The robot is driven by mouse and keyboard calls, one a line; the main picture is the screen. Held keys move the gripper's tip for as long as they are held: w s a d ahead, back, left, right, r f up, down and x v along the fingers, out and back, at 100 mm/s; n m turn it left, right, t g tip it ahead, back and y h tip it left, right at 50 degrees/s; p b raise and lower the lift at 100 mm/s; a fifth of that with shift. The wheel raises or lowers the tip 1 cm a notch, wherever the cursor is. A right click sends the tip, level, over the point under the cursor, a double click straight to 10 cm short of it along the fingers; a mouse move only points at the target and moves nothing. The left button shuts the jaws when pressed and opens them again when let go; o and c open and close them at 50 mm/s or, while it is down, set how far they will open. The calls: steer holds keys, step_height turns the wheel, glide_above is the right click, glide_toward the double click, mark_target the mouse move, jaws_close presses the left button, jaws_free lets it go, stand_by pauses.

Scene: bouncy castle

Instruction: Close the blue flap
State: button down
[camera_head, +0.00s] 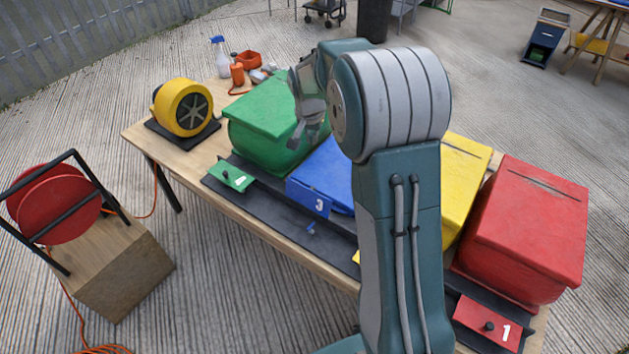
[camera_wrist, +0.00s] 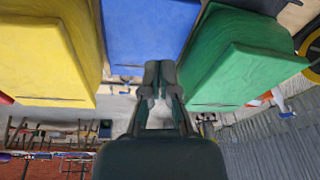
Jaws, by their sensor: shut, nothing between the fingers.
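The blue flap (camera_head: 308,198), marked 3, is at the front of the blue box (camera_head: 335,165). It looks steeper than the flat green and red flaps, but I cannot tell whether it touches the box. A small blue piece (camera_head: 311,228) shows just below it on the dark base. My gripper (camera_head: 307,138) is shut and empty, above the gap between the green and blue boxes, apart from the flap. In the wrist view my gripper (camera_wrist: 159,72) points toward the blue box (camera_wrist: 148,30); the flap cannot be made out there. My arm hides the blue box's right part.
The green box (camera_head: 270,120) stands left; yellow (camera_head: 462,185) and red (camera_head: 530,225) boxes stand right. The green flap (camera_head: 231,176) and red flap (camera_head: 487,323) lie out in front. A yellow blower (camera_head: 183,107) and spray bottle (camera_head: 219,60) occupy the table's left end.

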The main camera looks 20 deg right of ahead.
steer(key=m, duration=0.1)
glide_above(310, 195)
steer(key=w+d, duration=0.2)
steer(key=w, duration=0.1)
steer(key=s+a+x, duration=0.1)
steer(key=x, duration=0.6)
steer(key=shift+m+g, duration=0.5)
steer(key=shift+m, duration=0.2)
steer(key=d+f, duration=0.1)
steer(key=f, duration=0.4)
steer(key=w+d+f, duration=0.1)
steer(key=d+f, duration=0.1)
steer(key=f, duration=0.4)
steer(key=w+d+f, duration=0.1)
steer(key=f, duration=0.4)
steer(key=shift+w+d+f, duration=0.25)
steer(key=shift+d+f, duration=0.1)
steer(key=s+a, duration=0.1)
steer(key=s+a+r, duration=0.1)
steer(key=a, duration=0.1)
steer(key=shift+s+a, duration=0.15)
steer(key=shift+a, duration=0.15)
steer(key=shift+d, duration=0.15)
